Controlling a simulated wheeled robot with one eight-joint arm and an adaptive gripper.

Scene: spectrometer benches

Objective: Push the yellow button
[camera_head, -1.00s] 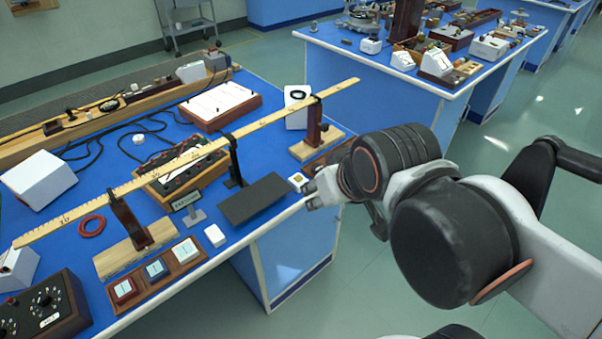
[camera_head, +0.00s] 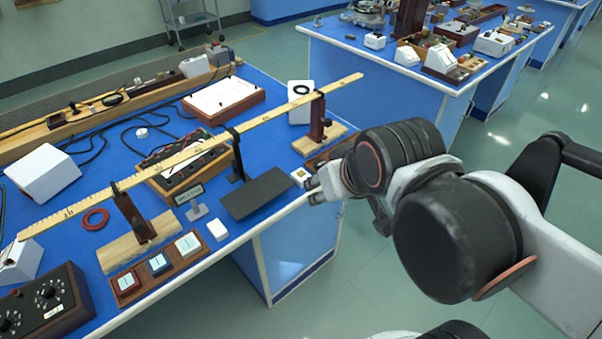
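The yellow button (camera_head: 300,174) is a small yellowish square on a white block at the front right edge of the blue bench. It sits just right of a dark flat plate. My gripper (camera_head: 318,195) is right beside the block, at its lower right, near the bench edge. Its fingertips are small and partly hidden by my wrist, so I cannot tell whether they are open or shut, or whether they touch the block.
The dark plate (camera_head: 257,193) lies left of the button. A long wooden ruler (camera_head: 190,150) stands raised on supports across the blue bench (camera_head: 262,150). A wooden tray (camera_head: 160,268) with several coloured square buttons lies at the front left. Floor is clear in front.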

